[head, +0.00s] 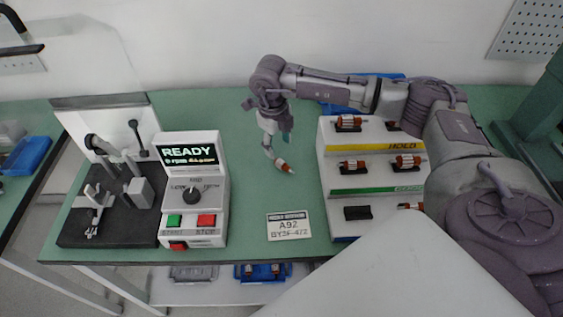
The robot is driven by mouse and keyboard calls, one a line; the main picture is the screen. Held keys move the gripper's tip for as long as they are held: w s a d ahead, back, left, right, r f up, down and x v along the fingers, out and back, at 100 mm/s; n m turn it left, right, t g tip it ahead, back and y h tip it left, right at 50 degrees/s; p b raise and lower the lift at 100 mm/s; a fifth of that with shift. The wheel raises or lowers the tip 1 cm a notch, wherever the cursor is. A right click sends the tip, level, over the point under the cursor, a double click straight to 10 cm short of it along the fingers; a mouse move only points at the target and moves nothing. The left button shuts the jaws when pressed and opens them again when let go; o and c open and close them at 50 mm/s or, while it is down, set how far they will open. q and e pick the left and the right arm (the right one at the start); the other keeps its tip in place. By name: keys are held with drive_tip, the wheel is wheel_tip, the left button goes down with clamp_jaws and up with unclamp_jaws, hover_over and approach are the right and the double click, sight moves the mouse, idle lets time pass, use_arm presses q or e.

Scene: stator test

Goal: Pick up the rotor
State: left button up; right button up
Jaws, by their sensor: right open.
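A rotor (284,166) with a copper-orange and white body and a thin shaft lies at a slant on the green table, left of the stepped rack. My right gripper (276,143) hangs over the table just behind and above this rotor, its fingers apart and empty. The rotor looks close to the lower fingertip; I cannot tell whether they touch. More rotors sit in black cradles on the rack, such as one on the top step (349,123) and one on the middle step (353,166). My left gripper is not in view.
The white stepped rack (325,150) carries yellow and green label strips; its front-left cradle (357,212) is empty. A tester box (194,192) reads READY, beside a black-based fixture (110,220). A label plate (289,226) lies in front. Table (245,200) between tester and rack is mostly clear.

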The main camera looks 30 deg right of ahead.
sight(279, 160)
wheel_tip(279, 160, down, 3)
drive_tip(key=shift+d+r, duration=0.1)
drive_tip(key=shift+d, duration=0.05)
drive_tip(key=f, duration=0.1)
drive_tip(key=f+p, duration=0.2)
drive_tip(key=f, duration=0.1)
drive_tip(key=shift+w+d+f, duration=0.1)
drive_tip(key=shift+w+d, duration=0.1)
drive_tip(key=shift+w, duration=0.15)
drive_tip(key=shift+f, duration=0.6)
clamp_jaws()
